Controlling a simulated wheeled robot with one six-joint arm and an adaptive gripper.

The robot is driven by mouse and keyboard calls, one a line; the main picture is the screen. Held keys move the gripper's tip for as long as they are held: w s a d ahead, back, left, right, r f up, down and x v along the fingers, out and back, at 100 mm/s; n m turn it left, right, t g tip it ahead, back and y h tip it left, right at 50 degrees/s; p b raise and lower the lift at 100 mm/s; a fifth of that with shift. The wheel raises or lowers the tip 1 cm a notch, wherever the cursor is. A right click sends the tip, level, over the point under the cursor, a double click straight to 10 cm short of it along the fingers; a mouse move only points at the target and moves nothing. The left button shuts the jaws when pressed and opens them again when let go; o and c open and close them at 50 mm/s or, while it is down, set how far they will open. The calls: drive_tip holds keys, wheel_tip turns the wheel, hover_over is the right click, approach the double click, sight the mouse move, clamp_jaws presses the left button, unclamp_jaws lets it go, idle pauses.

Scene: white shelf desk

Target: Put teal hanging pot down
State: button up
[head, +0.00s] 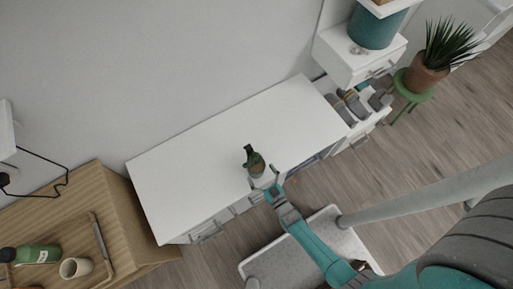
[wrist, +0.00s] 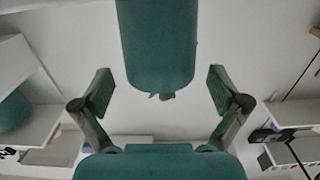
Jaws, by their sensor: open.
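My gripper (head: 265,181) is at the desk's front edge, right by the pot. In the wrist view its two fingers (wrist: 160,90) are spread wide, with a gap on each side of the pot. I cannot tell whether the pot's base fully touches the desk.
The desk top around the pot is bare. A larger teal pot (head: 372,27) stands on the white drawer unit at upper right. Grey rolled items (head: 352,103) lie on a lower shelf. A wooden cabinet (head: 115,215) with a green bottle (head: 38,254) and cup (head: 76,268) adjoins at left.

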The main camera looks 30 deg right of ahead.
drive_tip(key=s, duration=0.8)
drive_tip(key=shift+s, duration=0.1)
